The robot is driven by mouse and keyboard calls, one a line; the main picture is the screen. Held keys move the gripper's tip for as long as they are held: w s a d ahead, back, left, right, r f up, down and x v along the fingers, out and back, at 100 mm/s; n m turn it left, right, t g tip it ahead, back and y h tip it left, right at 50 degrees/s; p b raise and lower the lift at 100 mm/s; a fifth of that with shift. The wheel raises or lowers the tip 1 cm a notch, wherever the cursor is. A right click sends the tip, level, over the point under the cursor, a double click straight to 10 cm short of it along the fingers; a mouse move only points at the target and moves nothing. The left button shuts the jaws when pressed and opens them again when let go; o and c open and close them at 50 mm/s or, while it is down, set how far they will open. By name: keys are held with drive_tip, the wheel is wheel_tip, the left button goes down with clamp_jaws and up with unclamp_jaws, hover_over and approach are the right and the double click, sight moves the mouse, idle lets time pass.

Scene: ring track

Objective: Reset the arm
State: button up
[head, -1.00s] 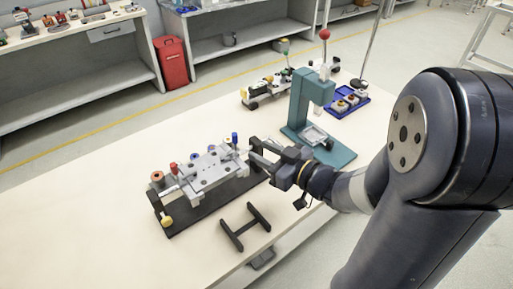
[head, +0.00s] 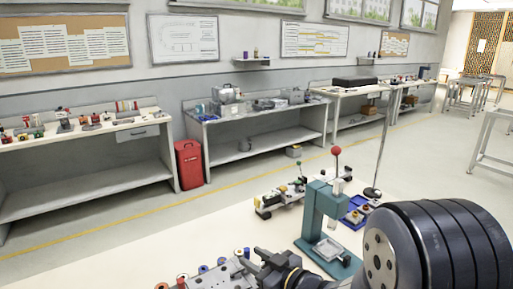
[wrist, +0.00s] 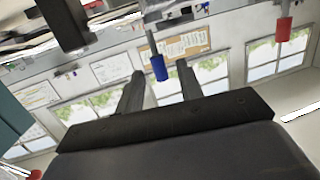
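My arm comes in from the lower right of the head view. My gripper (head: 262,262) is at the bottom edge, close to the grey fixture (head: 215,276), which is partly cut off. In the wrist view the two fingers (wrist: 160,69) stand apart with nothing clamped. A blue handle (wrist: 160,68) shows in the gap between them, clear of both; how deep it sits I cannot tell. A red handle (wrist: 283,29) hangs at the upper right of that view.
A teal press (head: 318,215) with a red-knobbed lever stands just right of my gripper. Behind it are a blue tray (head: 357,212) and a small track assembly (head: 277,199). The table's left part (head: 130,255) is bare. Benches and a red bin (head: 189,165) stand beyond.

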sight(249, 255)
drive_tip(key=x, duration=0.3)
drive_tip(key=shift+w+a, duration=0.15)
drive_tip(key=shift+a, duration=0.05)
drive_tip(key=shift+d, duration=0.1)
drive_tip(key=v, duration=1.1)
drive_tip(key=x, duration=1.1)
drive_tip(key=shift+w+r+m+p, duration=0.15)
drive_tip(key=shift+m+p, duration=0.15)
drive_tip(key=shift+p, duration=0.35)
drive_tip(key=shift+w+d+m+y+p, duration=0.15)
drive_tip(key=shift+d+m+y+p, duration=0.25)
drive_tip(key=shift+m+p, duration=0.4)
